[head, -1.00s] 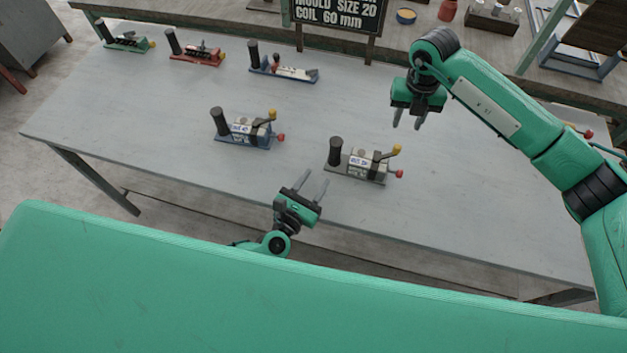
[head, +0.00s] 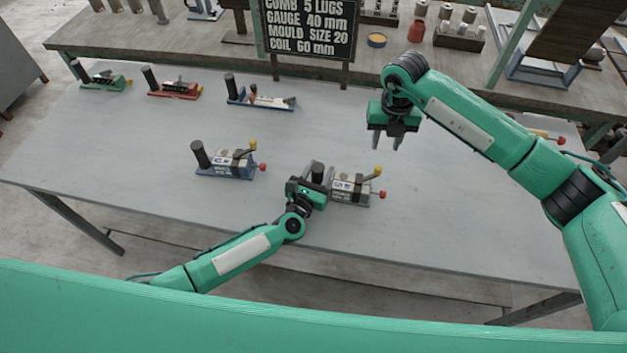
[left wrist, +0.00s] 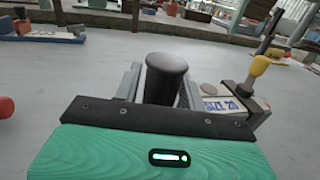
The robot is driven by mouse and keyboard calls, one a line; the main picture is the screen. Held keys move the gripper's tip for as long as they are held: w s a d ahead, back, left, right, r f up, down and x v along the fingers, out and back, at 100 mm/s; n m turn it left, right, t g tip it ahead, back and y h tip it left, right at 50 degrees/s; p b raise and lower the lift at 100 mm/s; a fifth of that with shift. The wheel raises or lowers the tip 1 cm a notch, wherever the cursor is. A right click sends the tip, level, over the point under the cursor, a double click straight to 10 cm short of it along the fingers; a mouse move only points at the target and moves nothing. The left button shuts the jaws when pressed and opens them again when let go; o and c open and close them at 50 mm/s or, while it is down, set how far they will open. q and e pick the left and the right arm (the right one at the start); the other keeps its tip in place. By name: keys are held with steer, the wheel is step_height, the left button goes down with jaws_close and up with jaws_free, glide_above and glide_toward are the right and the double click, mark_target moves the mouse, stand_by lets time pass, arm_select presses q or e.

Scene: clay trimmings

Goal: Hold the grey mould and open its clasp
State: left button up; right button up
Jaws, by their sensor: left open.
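The grey mould (head: 350,190) stands on the table with a black upright handle (head: 318,172) at its left end. It has a dark clasp band, a yellow-knobbed lever (head: 377,171) and a red knob (head: 382,194). My left gripper (head: 314,180) is at the handle. In the left wrist view the black handle (left wrist: 165,78) stands between my two grey fingers, which are open. The mould's label (left wrist: 222,103) reads "SIZE 20" there, and the yellow knob (left wrist: 258,66) shows behind it. My right gripper (head: 386,142) hangs open and empty above the table, beyond the mould.
A blue-based mould (head: 225,165) with a similar handle and lever stands to the left. Green, red and blue tools line the table's far left edge. A black sign (head: 310,28) stands at the back. The table (head: 450,225) is clear right of the grey mould.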

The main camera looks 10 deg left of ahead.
arm_select(q)
steer(key=shift+w+d, duration=0.1)
steer(key=shift+w, duration=0.2)
steer(key=shift+c, duration=0.4)
